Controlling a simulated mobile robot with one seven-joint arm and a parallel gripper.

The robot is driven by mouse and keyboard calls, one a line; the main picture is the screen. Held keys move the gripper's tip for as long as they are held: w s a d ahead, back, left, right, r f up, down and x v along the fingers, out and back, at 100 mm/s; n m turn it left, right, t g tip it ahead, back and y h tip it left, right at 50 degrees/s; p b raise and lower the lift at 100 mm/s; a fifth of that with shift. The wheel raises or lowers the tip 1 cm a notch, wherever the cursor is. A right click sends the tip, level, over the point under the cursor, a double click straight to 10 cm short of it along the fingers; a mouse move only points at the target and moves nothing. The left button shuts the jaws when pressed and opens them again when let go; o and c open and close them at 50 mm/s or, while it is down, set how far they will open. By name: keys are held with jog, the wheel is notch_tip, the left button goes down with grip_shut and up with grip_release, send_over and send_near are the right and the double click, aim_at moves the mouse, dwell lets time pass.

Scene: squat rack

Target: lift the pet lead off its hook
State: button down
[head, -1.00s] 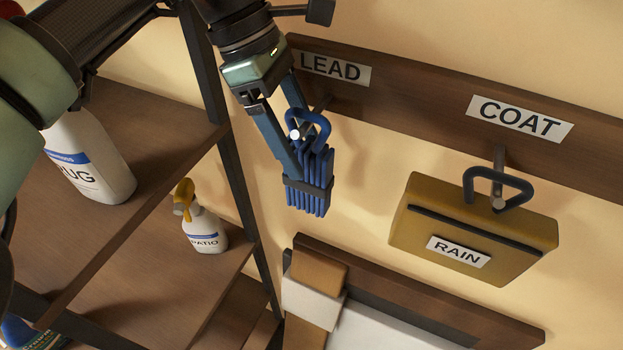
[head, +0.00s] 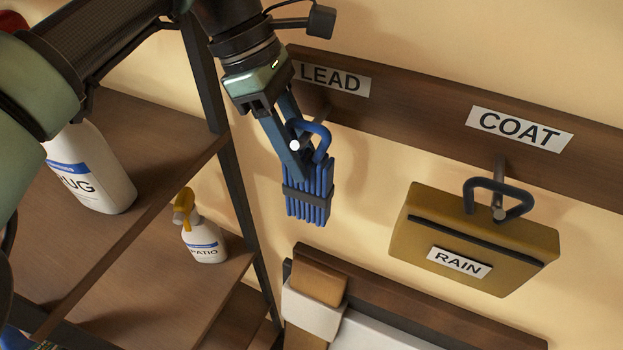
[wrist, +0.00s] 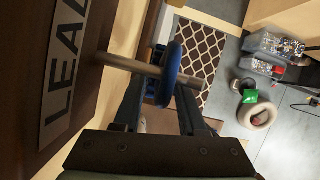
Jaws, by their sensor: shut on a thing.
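The pet lead (head: 307,200) is a blue folded bundle with a dark band and a loop at its top. It hangs below the LEAD label (head: 330,77) on the wall board. Its hook (head: 294,145) is a grey peg sticking out from the board. In the wrist view the peg (wrist: 125,64) passes by the blue loop (wrist: 172,74), with its tip beyond it; the loop looks still around the peg. My gripper (head: 298,172) is shut on the lead just below the peg; the fingers partly hide the grip. The fingers also show in the wrist view (wrist: 160,104).
A yellow RAIN coat bundle (head: 420,235) hangs from the COAT peg (head: 499,175) on the right. A shelf at left holds a white jug (head: 95,170) and a PATIO spray bottle (head: 203,240). A bench-like piece (head: 420,285) stands below.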

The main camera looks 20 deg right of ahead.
jog(key=shift+r+p, duration=0.4)
jog(key=shift+r, duration=0.15)
jog(key=shift+s+a+r+b, duration=0.2)
jog(key=shift+s+a+b, duration=0.15)
jog(key=shift+s+a, duration=0.5)
jog(key=shift+s+a+r+b, duration=0.15)
jog(key=shift+s+a+b, duration=0.2)
jog(key=shift+s+a, duration=0.45)
jog(key=s+a+b, duration=0.2)
jog(key=s+a, duration=0.3)
jog(key=shift+b, duration=0.3)
jog(key=shift+f, duration=0.1)
